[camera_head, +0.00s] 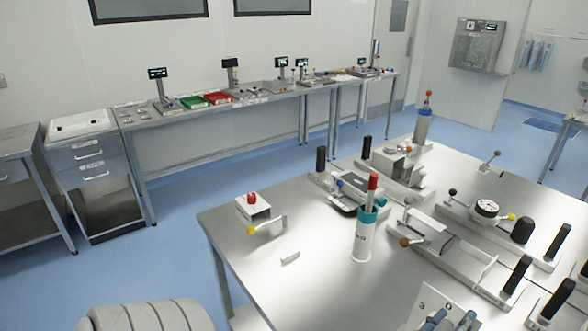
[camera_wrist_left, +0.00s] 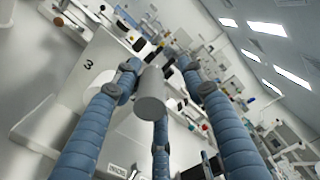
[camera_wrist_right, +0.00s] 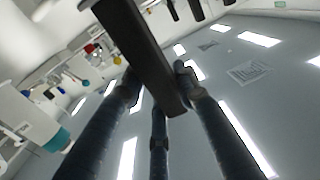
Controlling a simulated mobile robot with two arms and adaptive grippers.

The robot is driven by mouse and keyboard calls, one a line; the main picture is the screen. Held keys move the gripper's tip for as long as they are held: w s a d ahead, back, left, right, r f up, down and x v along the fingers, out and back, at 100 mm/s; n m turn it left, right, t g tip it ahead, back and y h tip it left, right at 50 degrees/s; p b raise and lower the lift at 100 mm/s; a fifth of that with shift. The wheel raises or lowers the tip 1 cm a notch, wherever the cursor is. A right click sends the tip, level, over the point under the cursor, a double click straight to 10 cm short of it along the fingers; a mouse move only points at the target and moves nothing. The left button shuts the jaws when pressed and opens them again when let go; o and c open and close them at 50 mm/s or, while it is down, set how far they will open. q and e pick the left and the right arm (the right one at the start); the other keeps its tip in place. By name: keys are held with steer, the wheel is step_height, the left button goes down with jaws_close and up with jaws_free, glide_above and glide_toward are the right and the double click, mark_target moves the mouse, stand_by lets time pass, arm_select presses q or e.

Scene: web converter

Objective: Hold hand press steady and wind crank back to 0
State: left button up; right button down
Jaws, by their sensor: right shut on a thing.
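A white panel marked 3 and 0 (camera_head: 432,301) stands at the bottom of the head view, and its 3 also shows in the left wrist view (camera_wrist_left: 88,64). My left gripper's blue-grey fingers (camera_head: 452,320) are in front of it. In the left wrist view my left gripper (camera_wrist_left: 160,72) has its fingers spread around a grey cylinder (camera_wrist_left: 150,95), perhaps the crank's knob; no clear contact shows. My right gripper (camera_wrist_right: 158,85) is shut on a long black bar (camera_wrist_right: 140,50), which looks like a handle of the press. I cannot make out the whole press or crank.
The steel table (camera_head: 325,285) bears several fixtures. A white cylinder with a teal collar (camera_head: 364,240) and a small red-knobbed box (camera_head: 252,208) stand left. Fixtures with black handles (camera_head: 517,275) crowd the right. The front left of the tabletop is mostly clear.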

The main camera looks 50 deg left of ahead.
arm_select(q)
steer(key=d+f+m, duration=0.5)
steer(key=f+m, duration=0.3)
steer(key=m, duration=0.5)
steer(key=s, duration=1.1)
steer(key=a+f+m+y, duration=0.1)
steer(key=a, duration=0.3)
steer(key=a+f+m+y, duration=0.1)
steer(key=a+f+y, duration=0.1)
steer(key=a, duration=0.3)
steer(key=a+f+m+y, duration=0.1)
steer(key=a+f+y, duration=0.1)
steer(key=a, duration=0.3)
steer(key=shift+s+a+f, duration=0.15)
steer(key=shift+s+a, duration=0.1)
steer(key=shift+s, duration=0.15)
steer(key=s+a+f+m+y, duration=0.1)
steer(key=s+a+f+m, duration=0.1)
steer(key=a, duration=0.5)
steer(key=s+a+f+m, duration=0.2)
steer(key=s+a+m, duration=0.1)
steer(key=a, duration=0.4)
steer(key=shift+s+m+t+y, duration=0.3)
steer(key=shift+s+t+y, duration=0.1)
steer(key=shift+s, duration=0.25)
